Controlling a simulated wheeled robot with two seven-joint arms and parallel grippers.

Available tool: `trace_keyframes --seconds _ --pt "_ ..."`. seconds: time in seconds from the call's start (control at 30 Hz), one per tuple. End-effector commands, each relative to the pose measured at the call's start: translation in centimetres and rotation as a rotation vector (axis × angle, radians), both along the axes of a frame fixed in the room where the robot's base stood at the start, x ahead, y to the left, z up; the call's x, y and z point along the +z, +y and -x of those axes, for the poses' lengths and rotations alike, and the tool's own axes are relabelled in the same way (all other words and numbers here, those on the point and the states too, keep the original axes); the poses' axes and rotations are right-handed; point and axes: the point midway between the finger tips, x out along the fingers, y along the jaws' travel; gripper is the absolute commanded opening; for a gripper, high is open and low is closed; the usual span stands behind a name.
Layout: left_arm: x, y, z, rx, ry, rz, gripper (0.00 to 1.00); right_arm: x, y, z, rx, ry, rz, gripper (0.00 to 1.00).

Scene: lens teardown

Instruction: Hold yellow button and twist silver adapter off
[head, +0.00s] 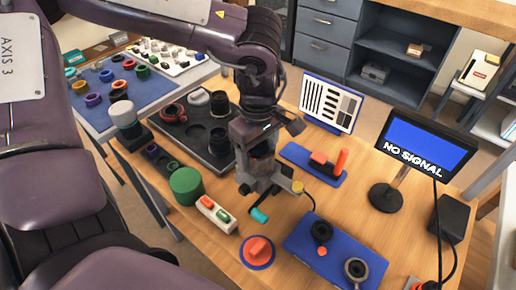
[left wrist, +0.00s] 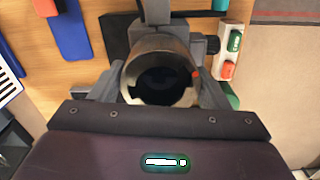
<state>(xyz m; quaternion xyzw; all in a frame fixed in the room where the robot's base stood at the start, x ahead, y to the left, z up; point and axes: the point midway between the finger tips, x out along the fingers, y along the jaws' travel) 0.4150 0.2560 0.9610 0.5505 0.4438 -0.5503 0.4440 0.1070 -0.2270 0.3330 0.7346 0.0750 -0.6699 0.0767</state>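The silver adapter (left wrist: 162,50) shows in the left wrist view as a metallic ring with a dark bore and a small red mark. My left gripper (head: 259,158) points down over the bench in the head view, with its fingers on both sides of the adapter, and they look closed on it. Under it is a grey fixture (head: 258,184) with a teal-tipped handle (head: 259,215). The yellow button (head: 297,187) sits on the right side of this fixture, clear of the gripper. My right gripper is in neither view.
A black tray (head: 185,145) with ring parts and a green cylinder (head: 186,186) stand left of the fixture. A blue mat (head: 300,245) with black rings lies front right. A monitor (head: 425,145) reads NO SIGNAL. A red knob on a disc (head: 258,251) is in front.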

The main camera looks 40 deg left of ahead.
Motion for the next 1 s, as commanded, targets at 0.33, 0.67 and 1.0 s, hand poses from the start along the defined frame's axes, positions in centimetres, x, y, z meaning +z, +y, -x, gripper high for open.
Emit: trace_keyframes --seconds 0.33,0.67,1.0 --pt "-0.1 0.0 0.0 0.034 -0.001 -0.001 0.4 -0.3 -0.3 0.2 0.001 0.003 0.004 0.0" --pt "0.0 0.0 0.0 0.231 0.0 0.0 0.4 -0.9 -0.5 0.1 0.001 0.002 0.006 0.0" --pt "-0.1 0.0 0.0 0.309 -0.001 -0.002 0.4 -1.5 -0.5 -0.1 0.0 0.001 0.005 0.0"
